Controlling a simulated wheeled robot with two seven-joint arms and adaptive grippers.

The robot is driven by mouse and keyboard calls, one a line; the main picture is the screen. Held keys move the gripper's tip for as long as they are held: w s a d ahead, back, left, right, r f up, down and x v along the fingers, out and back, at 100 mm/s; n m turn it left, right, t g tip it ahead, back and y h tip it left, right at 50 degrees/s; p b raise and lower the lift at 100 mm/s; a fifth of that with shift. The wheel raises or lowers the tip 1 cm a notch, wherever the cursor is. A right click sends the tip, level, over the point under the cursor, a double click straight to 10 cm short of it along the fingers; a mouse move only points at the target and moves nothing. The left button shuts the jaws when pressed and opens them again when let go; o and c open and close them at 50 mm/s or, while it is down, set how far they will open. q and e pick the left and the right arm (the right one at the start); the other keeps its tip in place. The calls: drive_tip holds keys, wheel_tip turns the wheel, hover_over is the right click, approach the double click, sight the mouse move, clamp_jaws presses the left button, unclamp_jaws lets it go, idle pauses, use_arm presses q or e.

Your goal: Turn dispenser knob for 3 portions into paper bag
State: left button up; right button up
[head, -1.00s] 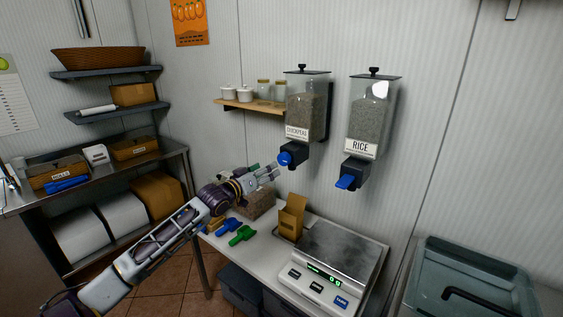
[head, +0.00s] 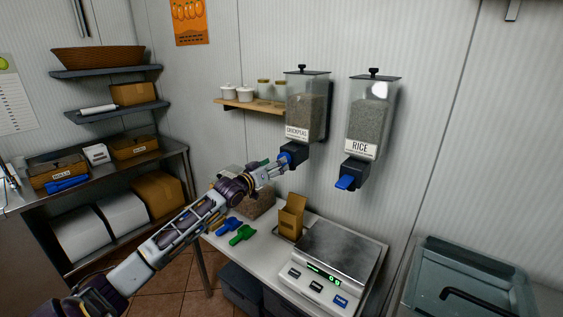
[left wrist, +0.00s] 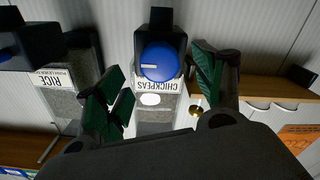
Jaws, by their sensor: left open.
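The chickpeas dispenser (head: 306,112) hangs on the wall with a blue knob (head: 284,158) low on its front. In the left wrist view the round blue knob (left wrist: 159,61) carries a short white mark lying horizontal. My left gripper (head: 278,164) is open at the knob; in the wrist view its green-padded fingers (left wrist: 165,88) stand either side of it. I cannot tell whether they touch it. The paper bag (head: 291,216), brown and open, stands on the table below and right of the knob. My right gripper is not in view.
The rice dispenser (head: 371,112) with a blue lever hangs to the right. A scale (head: 330,255) stands right of the bag. Blue (head: 229,226) and green (head: 242,235) scoops lie on the table left of the bag.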

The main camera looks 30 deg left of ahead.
use_arm(q)
drive_tip(key=shift+w+d+p, duration=0.2)
drive_tip(key=shift+w+p, duration=0.15)
drive_tip(key=shift+w, duration=1.85)
drive_tip(key=shift+c, duration=0.4)
drive_tip(key=c, duration=0.9)
